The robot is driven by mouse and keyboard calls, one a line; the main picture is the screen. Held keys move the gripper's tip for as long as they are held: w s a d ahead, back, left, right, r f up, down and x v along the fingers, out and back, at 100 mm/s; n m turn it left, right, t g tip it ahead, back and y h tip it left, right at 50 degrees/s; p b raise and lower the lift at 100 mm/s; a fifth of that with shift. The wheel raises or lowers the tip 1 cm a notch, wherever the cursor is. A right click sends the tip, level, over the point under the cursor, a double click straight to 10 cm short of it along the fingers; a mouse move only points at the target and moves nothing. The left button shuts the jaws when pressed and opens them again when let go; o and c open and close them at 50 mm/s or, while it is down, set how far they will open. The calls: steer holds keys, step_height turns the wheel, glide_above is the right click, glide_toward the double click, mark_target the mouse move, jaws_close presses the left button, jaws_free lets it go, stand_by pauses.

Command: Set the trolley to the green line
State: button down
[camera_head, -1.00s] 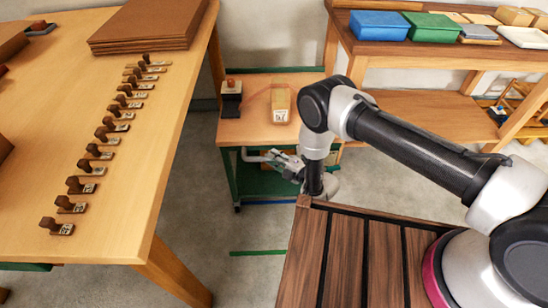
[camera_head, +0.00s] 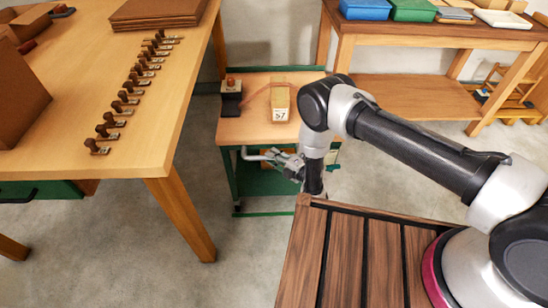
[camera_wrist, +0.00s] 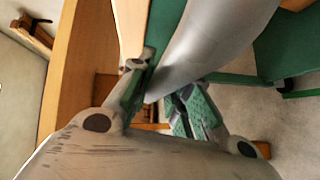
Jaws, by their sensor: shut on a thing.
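The trolley (camera_head: 240,126) has a wooden top and a green frame, and stands between the two benches. A grey tube handle (camera_head: 250,157) sticks out at its near side. My gripper (camera_head: 290,163) is shut on this handle; in the wrist view the fingers (camera_wrist: 162,92) close around the pale grey tube (camera_wrist: 215,40). A green line (camera_head: 262,214) lies on the floor at the trolley's near foot, just by its front left wheel. My arm and the wooden deck hide the trolley's right side, so I cannot tell the exact gap there.
A black item with a red-brown knob (camera_head: 231,90) and a labelled tan block (camera_head: 280,112) stand on the trolley. The left table (camera_head: 130,150) carries a row of stamps; its leg (camera_head: 180,212) stands left of the trolley. A shelf bench (camera_head: 400,95) stands behind right. Floor left of my deck is clear.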

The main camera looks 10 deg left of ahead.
steer(key=shift+s+d+f, duration=0.1)
steer(key=shift+s+d, duration=0.05)
steer(key=shift+s, duration=0.15)
steer(key=c, duration=1.3)
jaws_free()
steer(key=v, duration=1.2)
